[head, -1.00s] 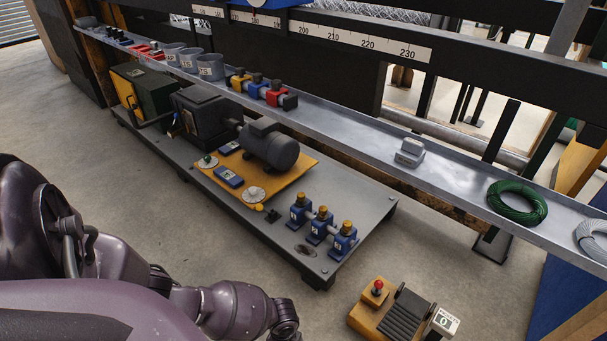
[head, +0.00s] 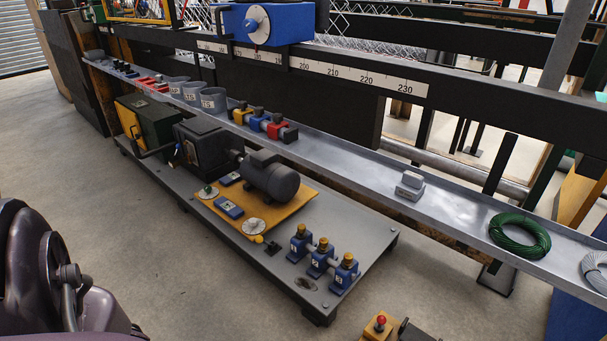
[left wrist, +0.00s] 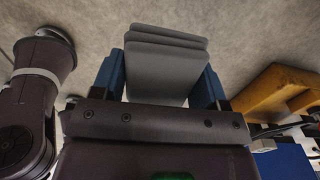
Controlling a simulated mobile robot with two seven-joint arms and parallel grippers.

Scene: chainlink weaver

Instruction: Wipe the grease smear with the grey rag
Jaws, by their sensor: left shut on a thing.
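The grey rag (left wrist: 165,70), a folded stack of grey layers, is between the blue fingers of my left gripper (left wrist: 160,76) in the left wrist view. The gripper is shut on it. Concrete floor shows beyond the rag. A small dark oval patch, which looks like the grease smear (head: 306,284), lies on the grey machine platform (head: 350,265), near its front corner, in the head view. Neither gripper shows in the head view, so I cannot tell the rag's distance from the smear. My right gripper is not in view.
A motor (head: 270,180) on an orange plate sits farther left. A long metal shelf (head: 350,165) runs behind. A foot pedal unit (head: 380,326) stands on the floor in front. Floor left of the platform is clear.

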